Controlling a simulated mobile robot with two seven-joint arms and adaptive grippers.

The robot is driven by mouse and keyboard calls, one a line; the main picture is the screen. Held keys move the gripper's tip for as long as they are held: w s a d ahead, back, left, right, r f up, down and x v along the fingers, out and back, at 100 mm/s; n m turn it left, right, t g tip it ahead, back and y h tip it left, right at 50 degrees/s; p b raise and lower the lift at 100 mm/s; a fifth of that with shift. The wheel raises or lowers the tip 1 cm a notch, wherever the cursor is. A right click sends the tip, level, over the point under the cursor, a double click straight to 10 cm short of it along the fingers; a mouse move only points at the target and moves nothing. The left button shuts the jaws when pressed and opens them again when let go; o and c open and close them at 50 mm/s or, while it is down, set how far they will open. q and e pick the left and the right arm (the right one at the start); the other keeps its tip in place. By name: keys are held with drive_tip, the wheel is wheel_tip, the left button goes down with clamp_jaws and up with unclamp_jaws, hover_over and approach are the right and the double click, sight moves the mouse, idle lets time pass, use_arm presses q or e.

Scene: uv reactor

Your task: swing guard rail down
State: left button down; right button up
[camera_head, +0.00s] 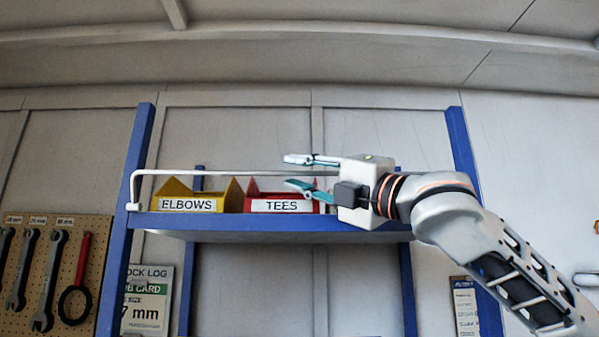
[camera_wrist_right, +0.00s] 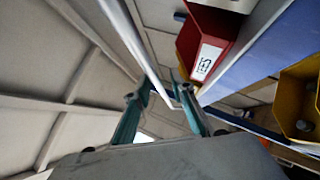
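The guard rail (camera_head: 215,173) is a thin white bar running along the front of a blue shelf, above its front edge. Its left end bends down to a pivot at the left post. My right gripper (camera_head: 290,171) reaches in from the right, fingers pointing left, one above and one below the rail's line. The fingers are open and apart. In the right wrist view the rail (camera_wrist_right: 147,45) runs into the space between the open fingers (camera_wrist_right: 163,95); I cannot tell whether either finger touches it. The rail's right part is hidden behind my gripper. My left gripper is not in view.
The blue shelf (camera_head: 270,222) holds a yellow ELBOWS bin (camera_head: 230,196) and a red TEES bin (camera_head: 254,187) just behind the rail. Blue posts (camera_head: 125,215) stand at both sides. A pegboard with wrenches (camera_head: 60,270) hangs at left. Space above the shelf is free.

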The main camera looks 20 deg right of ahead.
clamp_jaws()
drive_tip(key=shift+s+f, duration=0.1)
